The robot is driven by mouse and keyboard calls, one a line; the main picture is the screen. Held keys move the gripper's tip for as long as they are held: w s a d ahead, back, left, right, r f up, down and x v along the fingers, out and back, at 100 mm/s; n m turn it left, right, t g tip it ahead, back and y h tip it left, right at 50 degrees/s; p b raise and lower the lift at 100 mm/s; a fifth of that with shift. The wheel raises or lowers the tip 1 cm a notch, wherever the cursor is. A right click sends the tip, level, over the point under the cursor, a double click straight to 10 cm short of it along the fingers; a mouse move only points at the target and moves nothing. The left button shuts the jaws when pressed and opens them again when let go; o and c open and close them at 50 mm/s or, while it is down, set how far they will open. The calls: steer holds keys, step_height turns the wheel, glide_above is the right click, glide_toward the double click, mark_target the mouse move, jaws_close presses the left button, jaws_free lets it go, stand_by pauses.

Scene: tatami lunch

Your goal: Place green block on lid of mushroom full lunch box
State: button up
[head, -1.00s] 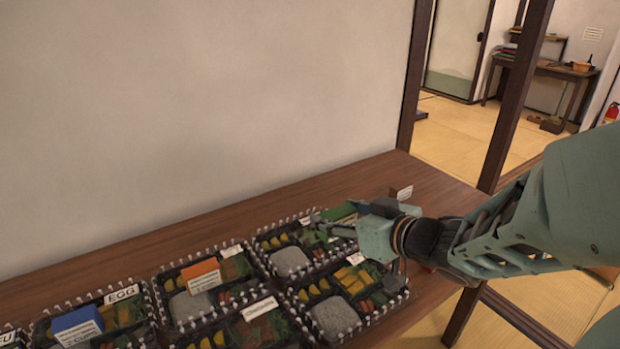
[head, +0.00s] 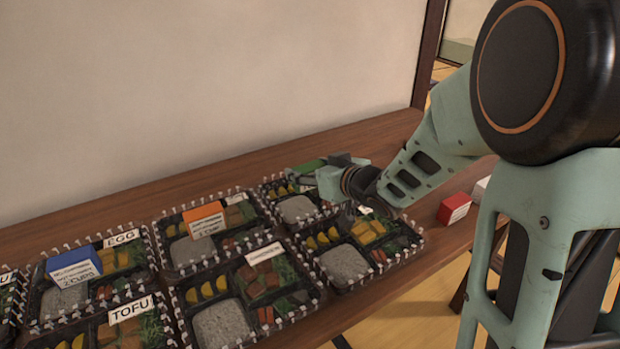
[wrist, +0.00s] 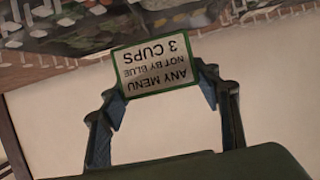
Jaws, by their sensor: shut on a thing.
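My gripper (head: 306,177) is shut on the green block (head: 309,166) and holds it over the back edge of the far right lunch box (head: 297,209). In the wrist view the block (wrist: 152,66) sits between both fingertips, its printed white face showing upside down: "ANY MENU, NOT BY BLUE, 3 CUPS". Whether it touches the box below cannot be told. Several clear-lidded lunch boxes stand in two rows on the wooden counter. No mushroom label is readable; a front-row box has a blurred label (head: 263,253), and other right-hand labels are too small or hidden by my gripper.
An orange block (head: 203,219) and a blue block (head: 74,267) lie on lids of back-row boxes. Front-left is a TOFU box (head: 130,309). A red block (head: 453,208) and a white block (head: 480,188) stand on the counter (head: 400,285) at right. A wall closes the back.

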steer(key=shift+f, duration=0.8)
steer(key=shift+f, duration=0.1)
steer(key=shift+f+b, duration=0.2)
steer(key=shift+b, duration=0.1)
steer(key=o, duration=1.2)
steer(key=shift+r, duration=0.1)
steer(key=shift+c, duration=0.2)
steer(key=shift+s+d+r+p, duration=0.15)
steer(key=shift+r+p, duration=0.2)
steer(key=shift+r, duration=0.05)
steer(key=p+v, duration=0.3)
steer(key=v, duration=0.7)
steer(key=shift+s+d+r, duration=0.1)
steer(key=shift+s+d, duration=0.15)
steer(key=shift+s, duration=0.05)
steer(key=shift+s+d, duration=0.2)
steer(key=shift+s, duration=0.15)
